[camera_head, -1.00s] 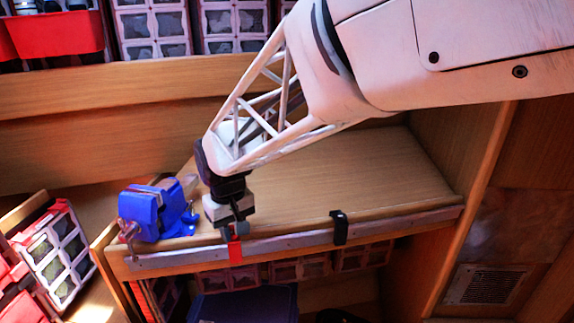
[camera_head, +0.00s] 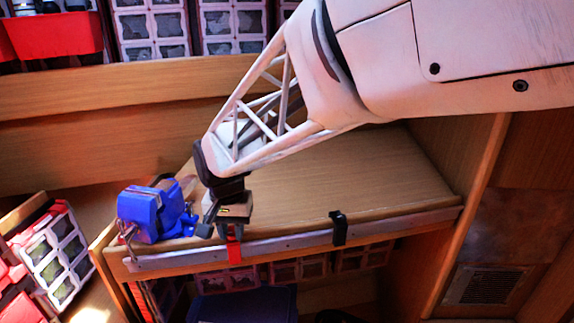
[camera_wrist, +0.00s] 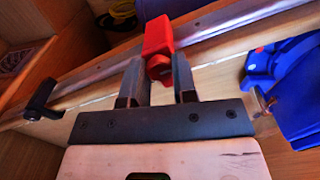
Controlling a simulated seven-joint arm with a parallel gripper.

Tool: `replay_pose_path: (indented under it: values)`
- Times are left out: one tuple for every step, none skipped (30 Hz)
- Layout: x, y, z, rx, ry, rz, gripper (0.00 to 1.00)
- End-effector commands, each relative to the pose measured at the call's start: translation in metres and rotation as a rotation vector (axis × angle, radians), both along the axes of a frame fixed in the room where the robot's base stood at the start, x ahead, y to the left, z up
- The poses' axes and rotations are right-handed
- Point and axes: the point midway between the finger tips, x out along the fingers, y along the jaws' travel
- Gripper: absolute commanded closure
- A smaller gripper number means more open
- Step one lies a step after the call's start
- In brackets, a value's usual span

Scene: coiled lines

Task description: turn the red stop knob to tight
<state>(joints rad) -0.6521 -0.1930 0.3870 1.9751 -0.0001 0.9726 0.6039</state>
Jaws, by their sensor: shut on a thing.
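The red stop knob (camera_wrist: 158,38) sits on a metal rail (camera_wrist: 215,22) along the front edge of the wooden bench. In the wrist view my gripper (camera_wrist: 160,72) has its two fingers on either side of the knob's near round end, shut on it. In the head view the red stop (camera_head: 234,245) shows on the rail just below my gripper (camera_head: 222,228), partly hidden by the fingers. A black stop (camera_head: 339,228) sits farther right on the same rail, and shows at the left in the wrist view (camera_wrist: 42,98).
A blue vise (camera_head: 152,212) stands on the bench just left of my gripper; it is at the right in the wrist view (camera_wrist: 290,85). The bench top (camera_head: 360,170) to the right is clear. Drawer bins (camera_head: 62,250) stand at the left.

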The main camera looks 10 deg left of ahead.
Motion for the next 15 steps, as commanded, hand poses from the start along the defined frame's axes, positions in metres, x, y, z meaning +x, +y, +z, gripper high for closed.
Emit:
replay_pose_path:
  values:
    - [0.0002, 0.0001, 0.0007, 0.001, -0.001, -0.004, 0.98]
    - [0.0002, 0.0001, 0.0007, 0.001, -0.001, -0.005, 0.98]
    - [0.0002, 0.0001, 0.0007, 0.001, -0.001, -0.006, 0.98]
    - [0.0002, 0.0001, 0.0007, 0.001, -0.001, -0.006, 0.98]
    - [0.0002, 0.0001, 0.0007, 0.001, -0.001, -0.006, 0.98]
    - [0.0002, 0.0001, 0.0007, 0.001, -0.001, -0.006, 0.98]
    - [0.0002, 0.0001, 0.0007, 0.001, -0.001, -0.006, 0.98]
    - [0.0002, 0.0001, 0.0007, 0.001, -0.001, -0.006, 0.98]
    - [0.0002, 0.0001, 0.0007, 0.001, -0.001, -0.006, 0.98]
    - [0.0002, 0.0001, 0.0007, 0.001, -0.001, -0.006, 0.98]
    - [0.0002, 0.0001, 0.0007, 0.001, -0.001, -0.006, 0.98]
    - [0.0002, 0.0001, 0.0007, 0.001, -0.001, -0.005, 0.71]
    - [0.0002, 0.0001, 0.0007, 0.001, -0.001, -0.005, 0.66]
    - [0.0002, 0.0001, 0.0007, 0.001, -0.001, -0.005, 0.62]
    - [0.0002, 0.0001, 0.0006, 0.001, -0.001, -0.005, 0.56]
